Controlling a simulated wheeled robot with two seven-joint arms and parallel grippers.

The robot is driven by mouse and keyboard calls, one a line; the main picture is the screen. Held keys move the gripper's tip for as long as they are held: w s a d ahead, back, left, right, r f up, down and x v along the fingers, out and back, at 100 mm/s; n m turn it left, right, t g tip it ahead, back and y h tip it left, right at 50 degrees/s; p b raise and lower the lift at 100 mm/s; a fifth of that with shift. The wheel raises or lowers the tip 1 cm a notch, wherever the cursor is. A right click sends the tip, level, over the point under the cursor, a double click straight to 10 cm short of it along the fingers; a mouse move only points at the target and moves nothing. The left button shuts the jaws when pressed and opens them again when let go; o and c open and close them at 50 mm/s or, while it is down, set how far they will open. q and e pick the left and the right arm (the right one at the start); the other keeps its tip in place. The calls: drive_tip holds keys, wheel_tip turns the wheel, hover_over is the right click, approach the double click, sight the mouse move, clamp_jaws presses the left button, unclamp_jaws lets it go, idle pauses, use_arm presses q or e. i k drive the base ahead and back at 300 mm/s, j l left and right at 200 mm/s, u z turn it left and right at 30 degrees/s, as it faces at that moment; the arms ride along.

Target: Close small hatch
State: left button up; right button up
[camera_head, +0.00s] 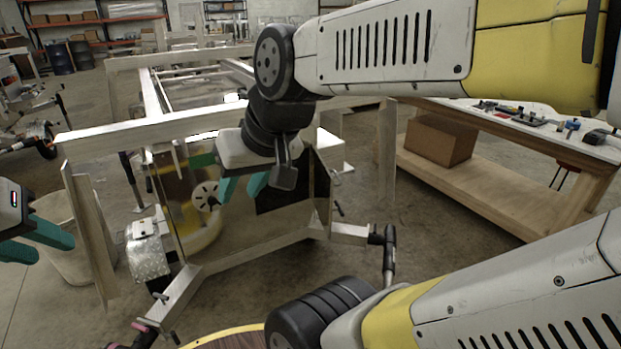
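An aluminium trailer (185,268) stands in front of me, with a shiny, reflective front panel (250,235). Toward the panel's right side is a dark rectangular area (282,200), which looks like the small hatch opening. A narrow upright plate (321,186) at its right edge may be the hatch door standing open; its exact angle is unclear. My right gripper (243,188) points down in front of the panel, left of the dark area. Its teal fingers are apart with nothing visible between them. My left gripper (32,243) is at the left edge, partly cut off, fingers apart and empty.
A wooden workbench (490,190) with tools on top and a cardboard box (440,140) on its lower shelf stands at the right. A pale bin (68,225) stands beside the trailer's left. Trailer frame bars and a jack handle (388,255) stick out nearby.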

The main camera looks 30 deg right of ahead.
sight(323, 184)
drive_tip(key=l, duration=0.95)
drive_tip(key=k+l, duration=0.15)
drive_tip(key=l, duration=1.75)
